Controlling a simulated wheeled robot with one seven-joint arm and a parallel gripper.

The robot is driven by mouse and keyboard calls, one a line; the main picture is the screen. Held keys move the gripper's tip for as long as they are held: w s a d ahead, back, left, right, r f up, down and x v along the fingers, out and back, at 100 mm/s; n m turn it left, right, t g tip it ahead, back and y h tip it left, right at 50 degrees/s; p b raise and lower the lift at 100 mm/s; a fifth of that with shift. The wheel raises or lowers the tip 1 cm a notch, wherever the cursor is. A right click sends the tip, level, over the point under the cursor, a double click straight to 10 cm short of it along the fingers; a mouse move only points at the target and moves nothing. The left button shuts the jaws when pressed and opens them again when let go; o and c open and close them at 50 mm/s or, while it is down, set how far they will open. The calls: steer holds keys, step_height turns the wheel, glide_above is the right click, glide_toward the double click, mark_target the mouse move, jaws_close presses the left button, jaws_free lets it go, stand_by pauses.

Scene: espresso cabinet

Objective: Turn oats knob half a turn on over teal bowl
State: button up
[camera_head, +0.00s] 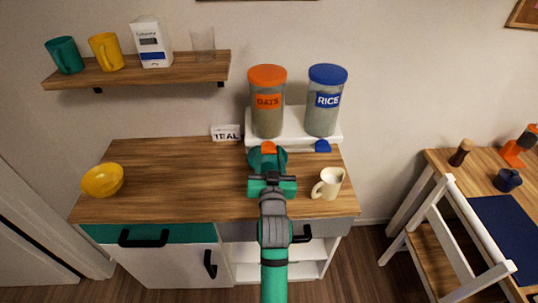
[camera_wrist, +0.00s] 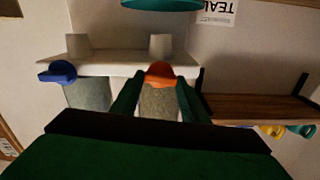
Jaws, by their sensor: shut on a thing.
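The oats dispenser (camera_head: 267,103) has an orange lid and an orange label and stands on a white stand. Its orange oats knob (camera_head: 268,147) shows at the front, just beyond my gripper (camera_head: 268,158). In the wrist view, which looks upside down, the oats knob (camera_wrist: 161,72) sits between the two dark green fingers of my gripper (camera_wrist: 158,88). The gripper is shut on it. The teal bowl (camera_wrist: 162,4) shows at the top of the wrist view, below the dispenser. In the head view my gripper hides much of that spot.
The rice dispenser (camera_head: 323,105) with its blue knob (camera_head: 322,146) stands close on the right. A cream mug (camera_head: 328,184) is right of my gripper. A TEAL card (camera_head: 227,132) stands at the left. A yellow bowl (camera_head: 103,180) is far left. The counter between is clear.

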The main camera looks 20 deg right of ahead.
steer(key=m, duration=0.8)
steer(key=shift+d+f+m, duration=0.1)
steer(key=shift+m, duration=0.3)
steer(key=m, duration=0.4)
steer(key=shift+f, duration=0.1)
steer(key=shift+m, duration=2.3)
steer(key=o, duration=1.1)
steer(key=shift+c, duration=0.2)
steer(key=shift+s, duration=0.1)
